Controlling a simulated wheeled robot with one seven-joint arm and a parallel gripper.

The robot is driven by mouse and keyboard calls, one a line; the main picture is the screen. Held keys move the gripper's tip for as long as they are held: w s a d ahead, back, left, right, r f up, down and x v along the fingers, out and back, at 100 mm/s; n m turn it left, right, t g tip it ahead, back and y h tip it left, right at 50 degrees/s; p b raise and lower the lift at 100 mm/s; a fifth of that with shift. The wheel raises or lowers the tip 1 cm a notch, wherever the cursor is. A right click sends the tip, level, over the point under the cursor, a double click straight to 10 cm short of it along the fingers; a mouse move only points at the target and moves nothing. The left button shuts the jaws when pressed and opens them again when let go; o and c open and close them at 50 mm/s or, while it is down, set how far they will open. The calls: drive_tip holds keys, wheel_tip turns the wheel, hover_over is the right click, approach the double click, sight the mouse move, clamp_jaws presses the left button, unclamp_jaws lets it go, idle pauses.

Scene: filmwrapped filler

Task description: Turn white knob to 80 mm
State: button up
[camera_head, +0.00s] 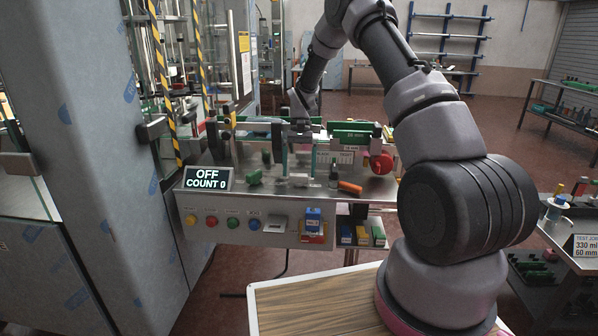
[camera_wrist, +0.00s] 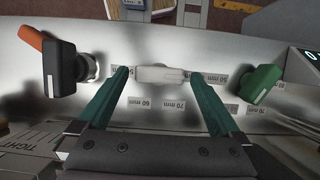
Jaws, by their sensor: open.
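The white knob (camera_wrist: 162,75) is a pale bar on the metal panel, lying about level across the wrist view. My gripper (camera_wrist: 157,71) is open, with one green finger on each side of the knob's ends. I see small gaps and cannot tell of any touch. Printed labels sit around it, among them 60 mm (camera_wrist: 138,103) and 70 mm (camera_wrist: 173,106). A label behind the right finger is partly hidden. Which mark the knob points at is not clear. In the head view my gripper (camera_head: 298,170) reaches down to the panel between the green and orange handles.
The display (camera_head: 208,179) reads OFF, COUNT 0. Coloured buttons (camera_head: 233,222) line the front panel. A red knob (camera_head: 382,163) is at the right.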

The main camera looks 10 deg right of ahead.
drive_tip(key=v, duration=1)
